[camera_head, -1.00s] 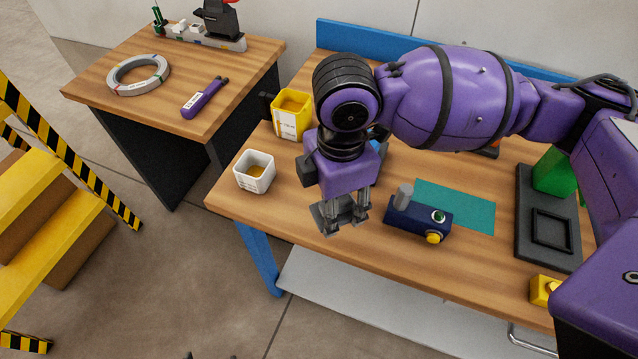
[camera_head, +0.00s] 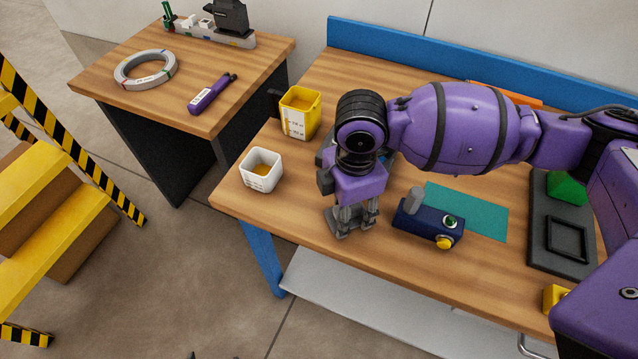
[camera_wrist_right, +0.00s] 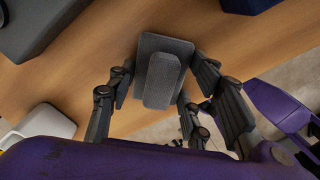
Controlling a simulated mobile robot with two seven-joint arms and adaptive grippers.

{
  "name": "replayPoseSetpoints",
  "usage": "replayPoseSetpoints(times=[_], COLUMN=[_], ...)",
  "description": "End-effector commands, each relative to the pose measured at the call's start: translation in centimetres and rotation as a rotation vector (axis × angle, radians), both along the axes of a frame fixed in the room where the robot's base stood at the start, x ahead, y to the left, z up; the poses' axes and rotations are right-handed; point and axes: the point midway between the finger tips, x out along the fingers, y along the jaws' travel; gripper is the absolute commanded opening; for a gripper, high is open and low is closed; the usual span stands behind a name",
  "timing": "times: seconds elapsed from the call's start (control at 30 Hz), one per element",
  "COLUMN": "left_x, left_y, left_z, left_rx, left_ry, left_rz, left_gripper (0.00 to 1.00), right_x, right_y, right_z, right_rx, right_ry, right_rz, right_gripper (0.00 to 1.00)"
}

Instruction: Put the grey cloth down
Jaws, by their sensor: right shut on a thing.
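The grey cloth (camera_wrist_right: 163,78) shows in the right wrist view as a dark grey folded pad between the fingers of my right gripper. In the head view my right gripper (camera_head: 352,221) points down near the front edge of the wooden workbench (camera_head: 300,212), shut on the cloth. The cloth is a small grey shape at the fingertips there, partly hidden by the fingers. It is at or just above the bench top; I cannot tell whether it touches. My left gripper is not in view.
A dark blue box with a yellow button (camera_head: 428,222) stands close right of the gripper, beside a teal mat (camera_head: 480,212). A white cup (camera_head: 261,172) and a yellow bin (camera_head: 300,115) stand to the left. A dark tray (camera_head: 545,258) lies at right.

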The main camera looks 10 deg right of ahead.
Motion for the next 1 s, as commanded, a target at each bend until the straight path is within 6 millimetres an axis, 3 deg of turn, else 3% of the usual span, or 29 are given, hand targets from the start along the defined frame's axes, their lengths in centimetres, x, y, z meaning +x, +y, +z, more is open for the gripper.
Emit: replayPoseSetpoints(times=[0.1, 0.13, 0.23, 0.67, 1.0], left_x=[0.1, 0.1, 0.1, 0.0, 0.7], left_y=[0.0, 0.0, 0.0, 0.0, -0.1], left_z=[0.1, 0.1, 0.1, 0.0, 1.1], left_rx=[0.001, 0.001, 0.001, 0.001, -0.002], left_ry=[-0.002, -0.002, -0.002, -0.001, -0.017], left_rz=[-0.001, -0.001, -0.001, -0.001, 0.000], left_gripper=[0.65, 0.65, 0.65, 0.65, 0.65], right_x=[-0.1, -0.1, -0.1, 0.0, 0.1], right_y=[0.0, -0.1, 0.0, 0.0, 0.0], right_z=[-0.4, -0.4, -0.4, 0.4, 7.3], right_rx=[0.000, -0.001, 0.000, 0.000, 0.000], right_ry=[0.002, 0.002, 0.002, 0.001, -0.005], right_rz=[-0.001, -0.001, -0.001, -0.001, 0.000], right_gripper=[0.07, 0.50, 0.63, 0.65, 0.65])
